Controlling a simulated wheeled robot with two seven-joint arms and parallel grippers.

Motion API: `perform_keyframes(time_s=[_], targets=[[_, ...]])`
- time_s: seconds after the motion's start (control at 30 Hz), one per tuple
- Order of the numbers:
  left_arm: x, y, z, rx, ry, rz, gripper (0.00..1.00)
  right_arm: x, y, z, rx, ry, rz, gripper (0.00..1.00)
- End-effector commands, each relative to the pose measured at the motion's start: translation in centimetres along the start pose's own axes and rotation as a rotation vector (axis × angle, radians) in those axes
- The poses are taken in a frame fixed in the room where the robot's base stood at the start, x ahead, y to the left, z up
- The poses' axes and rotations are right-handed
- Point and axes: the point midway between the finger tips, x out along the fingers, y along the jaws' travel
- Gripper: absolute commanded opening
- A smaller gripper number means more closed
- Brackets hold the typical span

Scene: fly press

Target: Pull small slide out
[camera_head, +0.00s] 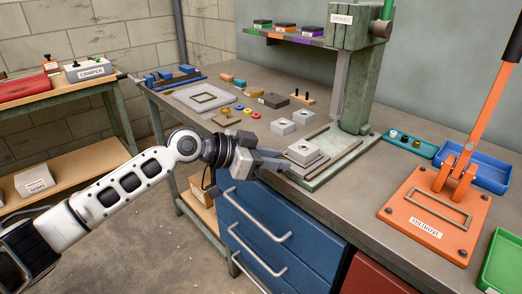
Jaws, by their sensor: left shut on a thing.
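The green fly press (352,85) stands on the workbench at the right of centre. Its base plate (349,160) has raised rails. The small slide, a grey block with a round boss (304,151), sits at the left front end of this base. My left gripper (284,163) reaches in from the left, with its fingers at the near left side of the slide. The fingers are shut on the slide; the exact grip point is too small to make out. My right gripper is not in view.
Two light grey blocks (283,126) stand behind the slide. An orange lever tool (435,212), a teal tray (409,144) and a blue bin (483,170) are to the right. Blue drawers (265,225) with bar handles lie below the bench edge. A second bench (60,100) is at left.

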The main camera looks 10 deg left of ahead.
Motion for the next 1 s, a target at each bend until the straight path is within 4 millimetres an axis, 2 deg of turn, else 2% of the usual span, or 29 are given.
perform_keyframes(time_s=[0.27,0.3,0.37,0.4,0.67,0.77,0.87,1.0], targets=[[-0.2,0.1,0.2,0.0,-0.008,0.004,0.0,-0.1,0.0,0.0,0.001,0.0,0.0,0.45],[-0.3,0.1,0.3,-0.001,-0.008,0.004,0.28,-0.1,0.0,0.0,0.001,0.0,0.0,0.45],[-0.3,0.1,0.3,-0.001,-0.008,0.003,0.44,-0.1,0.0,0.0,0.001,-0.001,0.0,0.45],[-0.3,0.1,0.3,-0.001,-0.008,0.003,0.46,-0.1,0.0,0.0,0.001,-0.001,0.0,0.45],[-0.3,0.1,0.2,-0.001,-0.005,0.002,0.46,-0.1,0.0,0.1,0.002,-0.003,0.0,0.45],[-0.9,0.0,0.3,-0.001,-0.005,0.0,0.46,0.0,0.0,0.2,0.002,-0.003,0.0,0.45],[-2.2,0.0,0.3,0.0,-0.005,-0.001,0.46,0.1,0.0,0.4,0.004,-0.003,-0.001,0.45],[-5.3,0.0,0.5,0.001,-0.007,-0.002,0.46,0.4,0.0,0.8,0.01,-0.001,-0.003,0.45]])
